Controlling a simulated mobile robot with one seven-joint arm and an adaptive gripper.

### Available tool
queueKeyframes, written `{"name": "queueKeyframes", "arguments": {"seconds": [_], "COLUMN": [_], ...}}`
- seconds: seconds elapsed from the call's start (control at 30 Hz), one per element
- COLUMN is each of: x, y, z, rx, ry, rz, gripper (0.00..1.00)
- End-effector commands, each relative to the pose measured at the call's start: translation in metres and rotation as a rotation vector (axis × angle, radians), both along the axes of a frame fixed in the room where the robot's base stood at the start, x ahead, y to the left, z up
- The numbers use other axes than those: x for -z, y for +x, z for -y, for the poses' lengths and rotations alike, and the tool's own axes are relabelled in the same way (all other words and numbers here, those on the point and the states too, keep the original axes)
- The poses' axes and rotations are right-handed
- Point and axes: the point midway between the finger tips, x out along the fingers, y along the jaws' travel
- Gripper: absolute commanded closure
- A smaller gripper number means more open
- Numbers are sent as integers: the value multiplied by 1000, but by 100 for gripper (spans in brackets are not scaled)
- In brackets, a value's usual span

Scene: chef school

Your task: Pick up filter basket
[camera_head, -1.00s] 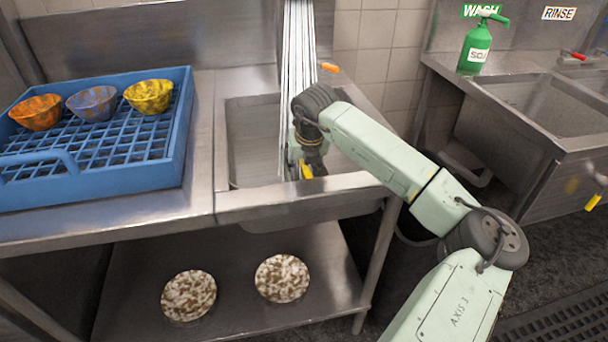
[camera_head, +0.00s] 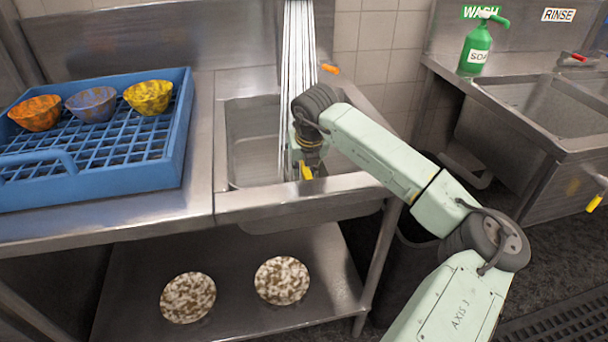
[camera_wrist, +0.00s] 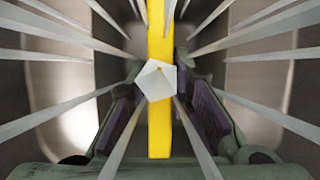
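My gripper (camera_head: 309,160) points down into the steel sink, among long pale vertical streaks. In the wrist view its two dark-padded fingers (camera_wrist: 160,112) stand apart. A yellow bar (camera_wrist: 158,128) runs between them, with a gap on each side. A yellow piece (camera_head: 307,173) also shows just below my gripper in the head view. I cannot tell whether this yellow part belongs to the filter basket; no basket body is clearly visible. A small pale five-sided shape (camera_wrist: 157,80) covers part of the bar.
The sink (camera_head: 250,150) has raised walls around my gripper. A blue rack (camera_head: 175,150) with three bowls (camera_head: 93,104) stands on the counter at left. Two speckled plates (camera_head: 282,281) lie on the lower shelf. A green soap bottle (camera_head: 474,52) stands at right.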

Motion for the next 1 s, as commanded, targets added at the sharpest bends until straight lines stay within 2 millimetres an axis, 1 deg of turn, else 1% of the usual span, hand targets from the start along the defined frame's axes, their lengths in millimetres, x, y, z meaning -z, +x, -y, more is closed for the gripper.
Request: {"name": "queueKeyframes", "arguments": {"seconds": [0.03, 0.2, 0.27, 0.77, 1.0], "x": [0, 0, 0, -1, -8], "y": [0, 0, 0, 0, 0], "z": [0, 0, 0, 0, 0], "rx": [0, 0, 0, 0, 0], "ry": [0, 0, 0, 0, 0], "rz": [0, 0, 0, 1, 1], "gripper": [86, 97, 100, 100, 100]}}
